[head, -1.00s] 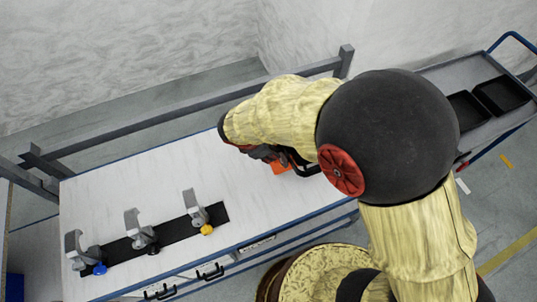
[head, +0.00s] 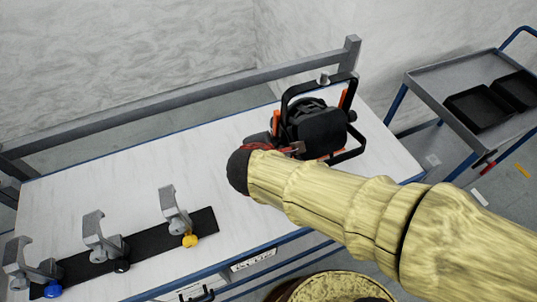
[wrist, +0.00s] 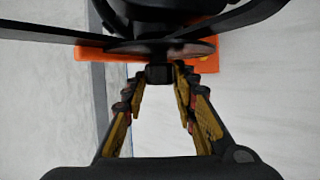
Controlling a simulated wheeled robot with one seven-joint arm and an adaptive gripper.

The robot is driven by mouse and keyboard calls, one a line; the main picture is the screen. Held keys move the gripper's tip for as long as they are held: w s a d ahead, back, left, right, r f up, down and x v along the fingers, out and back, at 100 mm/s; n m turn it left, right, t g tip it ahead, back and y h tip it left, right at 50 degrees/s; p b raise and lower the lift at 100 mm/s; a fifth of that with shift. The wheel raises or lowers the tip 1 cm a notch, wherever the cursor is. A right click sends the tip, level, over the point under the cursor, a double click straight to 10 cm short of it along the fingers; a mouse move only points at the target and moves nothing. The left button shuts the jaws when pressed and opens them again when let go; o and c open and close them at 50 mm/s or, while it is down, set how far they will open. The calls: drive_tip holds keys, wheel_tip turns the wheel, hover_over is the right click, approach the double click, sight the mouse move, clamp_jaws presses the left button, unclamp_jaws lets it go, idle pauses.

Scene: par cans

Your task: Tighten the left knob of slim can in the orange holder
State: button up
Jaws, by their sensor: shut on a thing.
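The slim can (head: 318,127) is black and sits in a black yoke near the right end of the white table. Parts of the orange holder (head: 276,123) show around it. In the wrist view the can's dark underside (wrist: 160,12) and the orange holder (wrist: 90,52) lie just ahead of my fingertips. My gripper (wrist: 158,80) is shut on a small dark knob (wrist: 158,75) at the can's side. In the head view my gripper (head: 297,149) reaches the can's near left side, and my wrist partly hides the contact. A dark knob (head: 352,115) shows at the can's right.
Several grey clamps stand on a black strip (head: 140,254) at the table's left, with blue, black and yellow (head: 190,240) knobs. A grey rail (head: 190,103) runs behind the table. A cart (head: 440,90) with black trays stands at right. The middle table is clear.

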drive_tip(key=shift+s+d+f+m+t+y+b, duration=0.15)
drive_tip(key=shift+m+t+y+b, duration=0.15)
drive_tip(key=shift+t+b, duration=0.65)
drive_tip(key=shift+a+f+m+t+y+b, duration=0.1)
drive_tip(key=shift+m+t+y+b, duration=0.2)
drive_tip(key=shift+t+b, duration=0.65)
drive_tip(key=shift+s+d+f+m+t+y+b, duration=0.1)
drive_tip(key=shift+f+m+t+y+b, duration=0.15)
drive_tip(key=shift+t+b, duration=0.65)
drive_tip(key=shift+t, duration=0.3)
drive_tip(key=o, duration=1.2)
drive_tip(key=shift+r, duration=0.1)
drive_tip(key=shift+c, duration=0.2)
drive_tip(key=shift+s, duration=0.1)
drive_tip(key=v, duration=1.1)
drive_tip(key=shift+s, duration=0.4)
drive_tip(key=shift+r, duration=0.1)
